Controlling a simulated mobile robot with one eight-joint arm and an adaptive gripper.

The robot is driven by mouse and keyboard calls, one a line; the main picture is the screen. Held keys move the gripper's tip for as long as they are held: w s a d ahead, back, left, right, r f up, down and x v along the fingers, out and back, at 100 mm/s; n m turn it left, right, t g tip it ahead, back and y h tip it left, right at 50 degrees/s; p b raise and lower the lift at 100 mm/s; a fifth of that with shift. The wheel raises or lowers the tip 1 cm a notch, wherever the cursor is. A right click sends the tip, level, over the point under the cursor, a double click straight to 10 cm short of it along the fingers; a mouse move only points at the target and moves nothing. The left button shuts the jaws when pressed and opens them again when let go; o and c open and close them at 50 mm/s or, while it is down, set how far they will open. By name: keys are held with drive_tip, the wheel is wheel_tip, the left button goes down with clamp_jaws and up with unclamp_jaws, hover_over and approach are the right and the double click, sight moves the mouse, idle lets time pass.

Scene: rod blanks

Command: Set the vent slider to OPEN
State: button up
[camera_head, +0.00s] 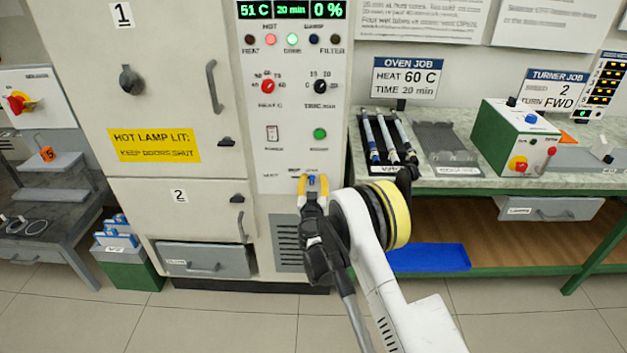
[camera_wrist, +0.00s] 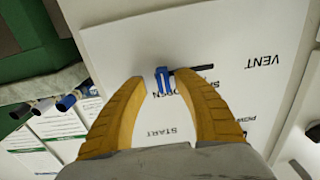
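The vent slider is a small blue tab (camera_wrist: 163,80) on the white oven panel (camera_wrist: 228,50). In the wrist view, which sees the panel upside down, a dark slot (camera_wrist: 195,68) runs from the tab to the right, so the tab sits at the slot's left end, by a partly hidden OPEN label. In the head view this is the slot's right end. My gripper (camera_wrist: 158,80) is open, its two yellow fingers either side of the tab with some gap showing. It also shows in the head view (camera_head: 313,184), at the panel, covering much of the slider.
Above the vent are the green button (camera_head: 320,133), power switch (camera_head: 272,133) and knobs. Oven doors (camera_head: 160,80) stand to the left. A workbench (camera_head: 470,182) with rods, a tray and a green machine (camera_head: 505,140) is to the right.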

drive_tip(key=s, duration=0.7)
drive_tip(key=shift+s+a, duration=0.15)
drive_tip(key=s+d+r+m+g+h, duration=0.2)
drive_tip(key=s+d+r+g+h, duration=0.15)
drive_tip(key=d+r, duration=1.1)
drive_tip(key=s+d+r+g, duration=0.2)
drive_tip(key=s+d+r, duration=0.15)
drive_tip(key=s, duration=0.35)
drive_tip(key=s+d+r+g, duration=0.2)
drive_tip(key=s+r, duration=0.2)
drive_tip(key=s, duration=0.3)
drive_tip(key=s+f+n+g+y, duration=0.1)
drive_tip(key=s+f+y, duration=0.1)
drive_tip(key=s, duration=1.1)
drive_tip(key=s+a+f+n+g+y, duration=0.1)
drive_tip(key=s+f+g+y, duration=0.1)
drive_tip(key=s, duration=1)
drive_tip(key=shift+s+a, duration=0.2)
drive_tip(key=shift+s, duration=0.15)
